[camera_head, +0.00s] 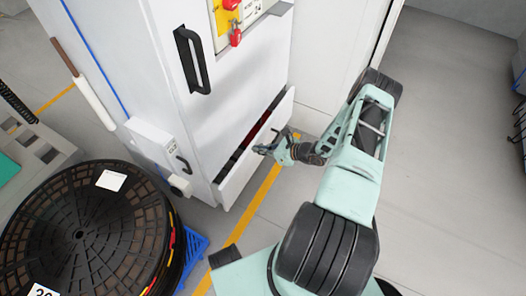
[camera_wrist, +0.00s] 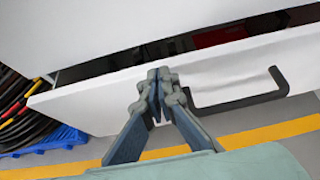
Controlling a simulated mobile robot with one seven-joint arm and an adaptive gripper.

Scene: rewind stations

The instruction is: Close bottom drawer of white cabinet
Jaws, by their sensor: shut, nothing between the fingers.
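The white cabinet (camera_head: 150,75) stands upright at the upper left of the head view. Its bottom drawer (camera_head: 236,172) is pulled part way out, with a dark gap and something red inside. In the wrist view the drawer front (camera_wrist: 80,100) runs across the picture, with a black bar handle (camera_wrist: 240,105) to the right of my fingers. My gripper (camera_head: 258,149) is shut and empty at the drawer front. In the wrist view its fingertips (camera_wrist: 158,75) overlap the drawer front near its upper edge; whether they touch it I cannot tell.
A large black reel (camera_head: 80,240) stands at the lower left on a blue pallet (camera_head: 195,250). A small white box (camera_head: 155,140) sits on the cabinet's left side. A yellow line (camera_head: 255,200) marks the floor before the drawer. The floor at right (camera_head: 450,130) is clear.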

